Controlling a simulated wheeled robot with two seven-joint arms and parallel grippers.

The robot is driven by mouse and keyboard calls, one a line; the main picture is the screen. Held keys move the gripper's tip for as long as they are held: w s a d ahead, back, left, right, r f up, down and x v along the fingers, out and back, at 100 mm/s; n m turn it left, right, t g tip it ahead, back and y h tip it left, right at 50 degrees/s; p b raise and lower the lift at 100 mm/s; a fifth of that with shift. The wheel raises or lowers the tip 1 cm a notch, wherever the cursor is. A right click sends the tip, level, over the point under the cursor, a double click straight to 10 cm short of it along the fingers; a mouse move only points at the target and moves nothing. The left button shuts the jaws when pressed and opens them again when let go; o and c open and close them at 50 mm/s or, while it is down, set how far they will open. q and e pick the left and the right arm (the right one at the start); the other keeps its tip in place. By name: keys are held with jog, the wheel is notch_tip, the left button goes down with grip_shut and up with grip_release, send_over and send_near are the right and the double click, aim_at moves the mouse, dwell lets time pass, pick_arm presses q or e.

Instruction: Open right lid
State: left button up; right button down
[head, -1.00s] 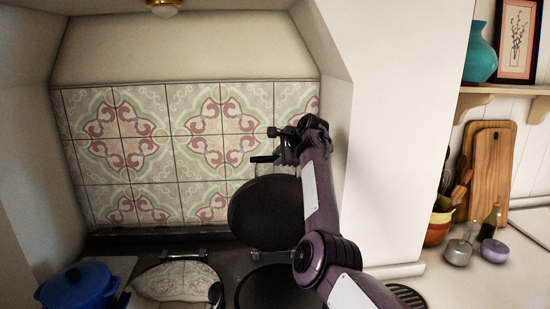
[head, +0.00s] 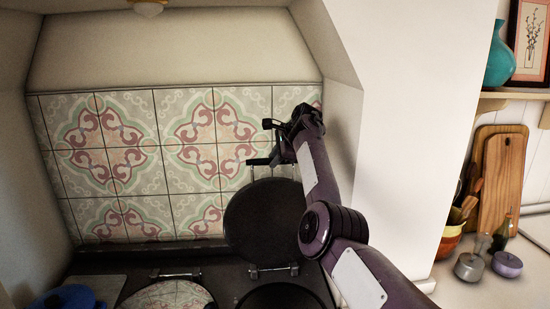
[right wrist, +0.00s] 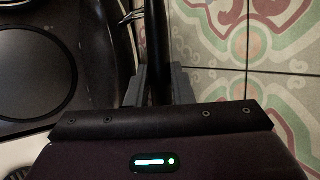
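The right lid (head: 262,222) is a dark round lid, raised and nearly upright above the right hot plate (head: 285,298). A hinge (head: 273,271) shows at its lower edge. Its dark handle bar (head: 258,161) stands off the lid's top. My right gripper (head: 278,148) is at the handle, in front of the tiles. In the right wrist view, the gripper's fingers (right wrist: 157,88) stand close on both sides of the dark bar (right wrist: 156,45) and look shut on it. The lid's face hides part of the tiles. My left gripper is not in view.
The left lid (head: 168,296) is down, shiny and reflecting the tiles. A blue pot (head: 68,298) stands at the lower left. The tiled wall (head: 180,150) is close behind the lid. A white wall (head: 405,120) bounds the right side. Small pots (head: 469,266) stand on the right counter.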

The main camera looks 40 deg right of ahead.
jog(key=c, duration=1.3)
grip_release()
jog(key=shift+a+f, duration=0.1)
jog(key=shift+f, duration=0.35)
jog(key=shift+c, duration=0.2)
jog(key=shift+o, duration=0.3)
jog(key=shift+w, duration=0.2)
jog(key=shift+s+r, duration=0.1)
jog(key=shift+r, duration=0.1)
jog(key=b+v, duration=0.4)
jog(key=v, duration=0.3)
jog(key=shift+s+d+r, duration=0.15)
jog(key=shift+d+r, duration=0.1)
jog(key=shift+f, duration=0.1)
